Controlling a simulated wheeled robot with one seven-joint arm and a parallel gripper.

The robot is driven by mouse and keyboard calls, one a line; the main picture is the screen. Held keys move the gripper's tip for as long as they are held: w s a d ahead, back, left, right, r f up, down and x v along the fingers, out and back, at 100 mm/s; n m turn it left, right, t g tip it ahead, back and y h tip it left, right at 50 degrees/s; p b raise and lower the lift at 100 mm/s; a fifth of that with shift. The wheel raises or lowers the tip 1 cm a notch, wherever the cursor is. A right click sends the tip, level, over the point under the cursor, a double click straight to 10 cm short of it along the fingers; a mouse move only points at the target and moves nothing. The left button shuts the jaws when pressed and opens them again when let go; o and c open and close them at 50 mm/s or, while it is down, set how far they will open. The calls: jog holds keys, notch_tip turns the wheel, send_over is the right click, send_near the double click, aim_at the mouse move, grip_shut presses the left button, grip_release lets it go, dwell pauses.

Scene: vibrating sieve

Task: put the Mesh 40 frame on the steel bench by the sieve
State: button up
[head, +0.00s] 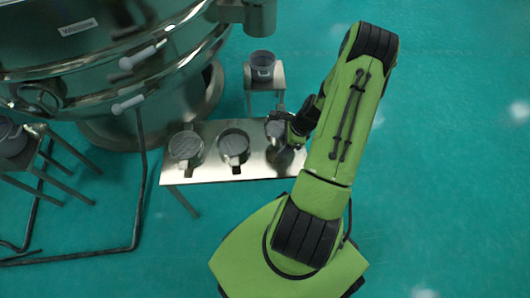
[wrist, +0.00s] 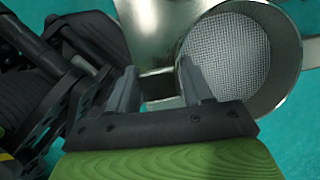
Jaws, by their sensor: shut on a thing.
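The steel bench (head: 210,172) stands by the sieve (head: 90,60). My gripper (head: 297,133) is at the bench's right end. It is shut on the handle of a round mesh frame (head: 277,127), whose grey woven mesh shows in the wrist view (wrist: 228,50). In the wrist view my gripper (wrist: 158,88) has one finger on each side of the handle. The frame is over the right part of the bench; I cannot tell whether it touches the top. No mesh number is readable, so I cannot confirm it is the Mesh 40 frame.
Two other round frames with handles, a left one (head: 186,146) and a middle one (head: 233,146), sit on the bench. A small stand (head: 265,84) behind it holds a grey cup (head: 262,65). Another stand with a container (head: 12,138) is at far left. The floor at right is clear.

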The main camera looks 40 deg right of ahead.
notch_tip(320, 180, down, 8)
jog(key=b, duration=0.3)
jog(key=shift+f, duration=0.2)
jog(key=shift+c, duration=0.6)
jog(key=shift+f, duration=0.1)
jog(key=o, duration=1.3)
